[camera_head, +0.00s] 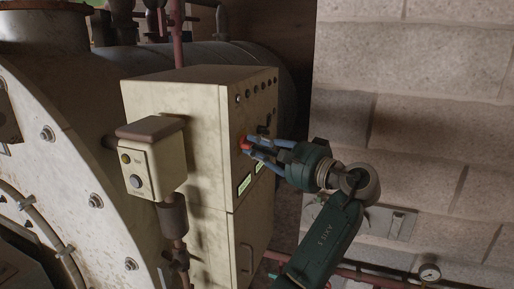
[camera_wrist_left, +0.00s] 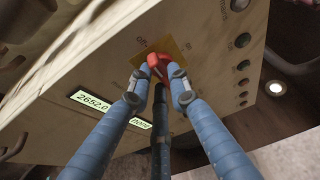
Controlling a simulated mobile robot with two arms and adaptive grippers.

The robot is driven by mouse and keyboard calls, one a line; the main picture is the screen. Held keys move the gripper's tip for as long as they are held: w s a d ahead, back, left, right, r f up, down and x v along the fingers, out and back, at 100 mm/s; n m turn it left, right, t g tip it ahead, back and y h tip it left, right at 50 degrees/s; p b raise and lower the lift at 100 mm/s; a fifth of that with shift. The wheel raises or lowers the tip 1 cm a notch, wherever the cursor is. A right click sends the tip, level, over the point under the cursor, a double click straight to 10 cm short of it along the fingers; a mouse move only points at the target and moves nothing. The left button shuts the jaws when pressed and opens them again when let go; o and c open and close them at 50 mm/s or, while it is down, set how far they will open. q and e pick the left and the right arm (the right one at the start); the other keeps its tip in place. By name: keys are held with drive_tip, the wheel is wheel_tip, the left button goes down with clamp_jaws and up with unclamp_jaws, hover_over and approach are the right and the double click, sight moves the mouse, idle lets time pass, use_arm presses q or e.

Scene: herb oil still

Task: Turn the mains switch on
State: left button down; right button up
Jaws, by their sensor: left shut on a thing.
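The mains switch is a red rotary handle (camera_wrist_left: 157,60) on a yellow plate (camera_wrist_left: 178,46), set in the face of a cream control cabinet. In the head view the red handle (camera_head: 245,143) shows as a small red patch on the cabinet's right-hand face. My left gripper (camera_head: 253,146) reaches it from the right, its blue fingers shut on the red handle. In the left wrist view the fingertips (camera_wrist_left: 160,74) close around the handle from both sides. The fingers hide part of the handle, and its exact pointing direction is hard to read. My right gripper is not in view.
Two lit displays (camera_wrist_left: 92,102) sit beside the switch; one reads about 2652.0. A row of dark buttons (camera_wrist_left: 243,82) runs along the panel's other edge. A small box with buttons (camera_head: 150,160) sticks out on the cabinet's left. A block wall (camera_head: 430,110) stands behind my arm.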

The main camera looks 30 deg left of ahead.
use_arm(q)
drive_tip(key=shift+m, duration=0.3)
drive_tip(key=m+h, duration=0.1)
drive_tip(key=m, duration=0.2)
drive_tip(key=shift+r+g+h, duration=0.3)
drive_tip(key=shift+g+h, duration=0.1)
drive_tip(key=m+g, duration=0.1)
drive_tip(key=m, duration=0.1)
drive_tip(key=m+h, duration=0.1)
drive_tip(key=m, duration=0.1)
drive_tip(key=shift+r+g, duration=0.2)
drive_tip(key=shift+g, duration=0.2)
drive_tip(key=m+g+h, duration=0.1)
drive_tip(key=m, duration=0.2)
drive_tip(key=shift+w+r+g, duration=0.15)
drive_tip(key=shift+g, duration=0.25)
drive_tip(key=shift+w+m+g+h, duration=0.1)
drive_tip(key=shift+m+g+h, duration=0.4)
drive_tip(key=shift+m+g, duration=0.7)
drive_tip(key=shift+m+t, duration=0.3)
drive_tip(key=shift+m, duration=0.1)
drive_tip(key=c, duration=1.6)
unclamp_jaws()
drive_tip(key=shift+a, duration=0.1)
